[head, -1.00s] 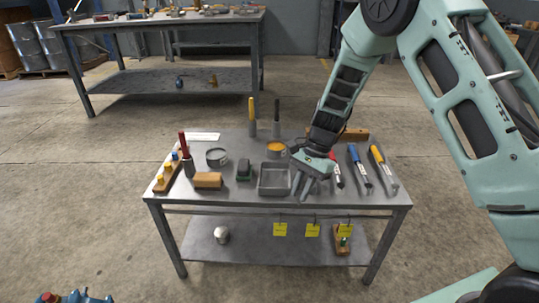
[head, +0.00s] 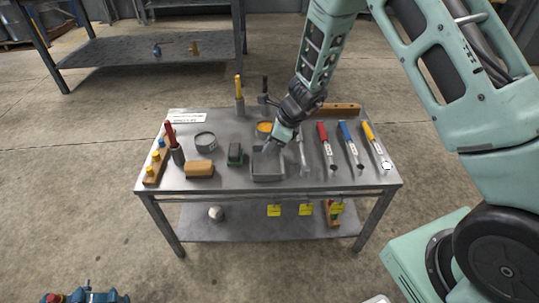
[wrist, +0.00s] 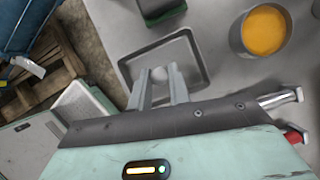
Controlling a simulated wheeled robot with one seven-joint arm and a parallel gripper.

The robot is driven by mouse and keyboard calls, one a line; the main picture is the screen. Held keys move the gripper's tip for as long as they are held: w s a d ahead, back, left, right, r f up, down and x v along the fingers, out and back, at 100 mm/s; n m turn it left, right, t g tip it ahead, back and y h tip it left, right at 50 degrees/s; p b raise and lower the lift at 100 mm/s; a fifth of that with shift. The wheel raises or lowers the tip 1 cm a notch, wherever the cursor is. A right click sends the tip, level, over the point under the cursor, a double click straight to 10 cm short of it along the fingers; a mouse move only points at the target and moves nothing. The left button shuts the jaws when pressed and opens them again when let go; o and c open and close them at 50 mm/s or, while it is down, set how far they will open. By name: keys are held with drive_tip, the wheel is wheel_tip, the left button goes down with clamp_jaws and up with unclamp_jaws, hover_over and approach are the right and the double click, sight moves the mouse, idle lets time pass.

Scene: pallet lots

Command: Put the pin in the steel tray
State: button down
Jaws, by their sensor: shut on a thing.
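The steel tray (head: 268,178) is a shallow grey open box at the middle of the metal workbench. It also shows in the wrist view (wrist: 188,58), beyond my fingers. My gripper (head: 269,150) is over the tray, pointing down. In the wrist view my two fingers (wrist: 159,88) are a little apart, with a small pale rounded end of the pin (wrist: 158,74) between them. The rest of the pin is hidden by the fingers. I cannot tell the exact height of the pin above the tray floor.
An orange-filled tin (head: 264,127) stands behind the tray. A green-and-black block (head: 235,154) is to its left, beside a wooden block (head: 200,169). A wrench-like tool (head: 303,152) and red (head: 325,142), blue (head: 348,142) and yellow-handled (head: 372,142) tools lie to the right.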

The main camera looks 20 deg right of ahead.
drive_tip(key=shift+f+b, duration=0.5)
drive_tip(key=shift+f, duration=1.2)
drive_tip(key=shift+f, duration=0.15)
drive_tip(key=c, duration=1.3)
unclamp_jaws()
